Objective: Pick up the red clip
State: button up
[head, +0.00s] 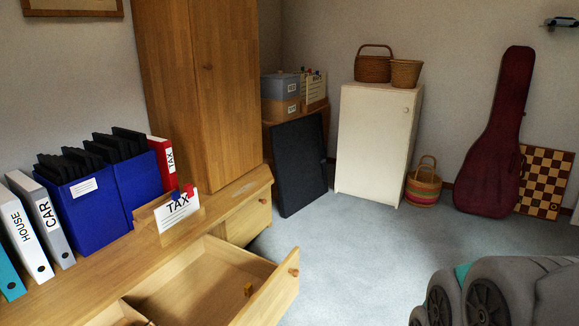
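The card leans in a small wooden box (150,226) on top of the low wooden cabinet. I cannot see my gripper in this view.
Blue file boxes (88,209) and binders (45,222) stand to the left. A tall wooden cupboard (205,90) rises behind.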

aim_at(188, 187)
jog(key=i+l+z, duration=0.15)
jog(key=i, duration=0.85)
jog(key=i+l+z, duration=0.2)
jog(key=i, duration=0.85)
jog(key=i+j+u, duration=0.1)
jog(key=i+u, duration=0.75)
jog(key=i+l+u, duration=0.15)
jog(key=i+u, duration=0.15)
jog(key=u, duration=0.15)
jog(key=i+l+u, duration=0.4)
jog(key=i+u, duration=0.25)
jog(key=u, duration=0.15)
jog(key=i+u, duration=0.25)
jog(key=u, duration=0.15)
jog(key=i+l+u, duration=0.2)
jog(key=u, duration=0.15)
jog(key=i+l+u, duration=0.25)
jog(key=u, duration=0.15)
